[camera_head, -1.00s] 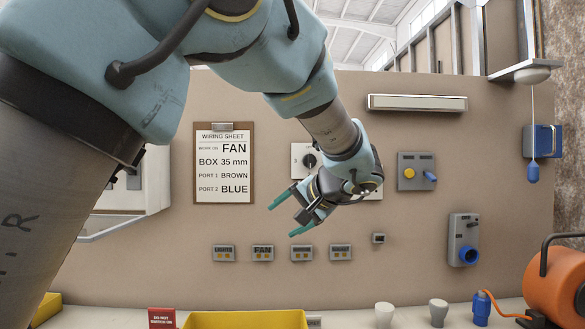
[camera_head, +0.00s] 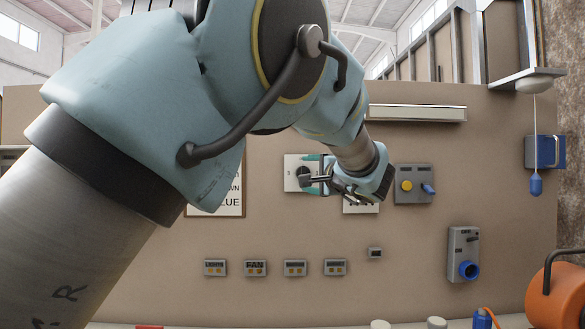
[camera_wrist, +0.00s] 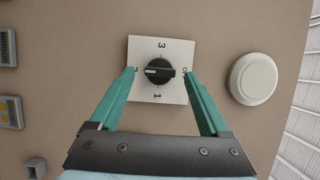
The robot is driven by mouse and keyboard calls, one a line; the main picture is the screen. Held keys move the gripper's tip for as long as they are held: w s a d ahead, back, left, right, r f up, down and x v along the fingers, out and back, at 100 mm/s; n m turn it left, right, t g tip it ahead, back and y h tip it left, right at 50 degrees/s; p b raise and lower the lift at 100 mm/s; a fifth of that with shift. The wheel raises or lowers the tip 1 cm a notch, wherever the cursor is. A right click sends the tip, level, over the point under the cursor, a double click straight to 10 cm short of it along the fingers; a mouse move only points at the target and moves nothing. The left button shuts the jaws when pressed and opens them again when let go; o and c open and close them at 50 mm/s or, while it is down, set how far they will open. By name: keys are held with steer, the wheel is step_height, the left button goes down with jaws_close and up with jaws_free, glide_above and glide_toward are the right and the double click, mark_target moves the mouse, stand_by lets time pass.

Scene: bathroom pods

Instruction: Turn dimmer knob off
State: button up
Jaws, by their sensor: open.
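A black rotary knob (camera_wrist: 160,71) sits on a square white plate (camera_wrist: 146,48) marked with numerals, including 3 and 1. A white pointer line on the knob faces left in the wrist view. My gripper (camera_wrist: 158,72) is open, its teal fingers either side of the knob, with tips over the plate's left and right edges. Contact with the knob is not visible. In the head view the knob (camera_head: 302,172) and plate (camera_head: 290,161) are partly covered by my gripper (camera_head: 314,174). I cannot read any label naming it a dimmer.
A round white disc (camera_wrist: 253,79) is beside the plate in the wrist view. A grey panel (camera_head: 413,171) with yellow and blue controls is right of my gripper. Several labelled switches (camera_head: 255,267) line the wall below. An orange drum (camera_head: 556,292) stands at lower right.

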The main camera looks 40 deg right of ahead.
steer(key=shift+x, duration=0.95)
jaws_close()
